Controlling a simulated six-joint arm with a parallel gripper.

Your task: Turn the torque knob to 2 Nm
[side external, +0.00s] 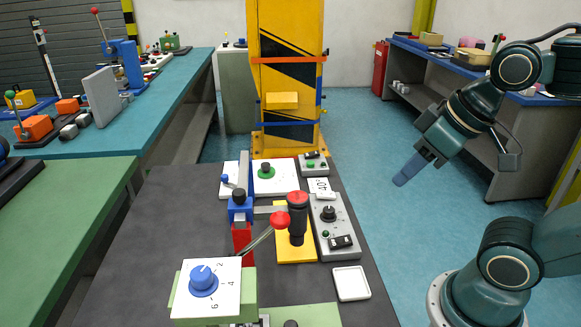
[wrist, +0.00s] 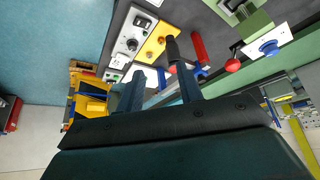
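The torque knob (side external: 204,280) is blue and sits on a white plate (side external: 228,300) marked 2, 4 and 6, at the front of the dark table. Its pointer setting is too small to read surely. The knob also shows in the wrist view (wrist: 268,47) at the upper right. My gripper (side external: 401,180) is in the air to the right of the table, well away from the knob and higher. In the wrist view its two fingers (wrist: 160,77) stand apart with nothing held between them.
A lever with a red ball (side external: 280,220) and a black upright handle with a red top (side external: 297,218) rise behind the knob. A grey control box (side external: 334,228) and a white tray (side external: 351,283) lie on the table's right side. A yellow gate column (side external: 288,80) stands behind.

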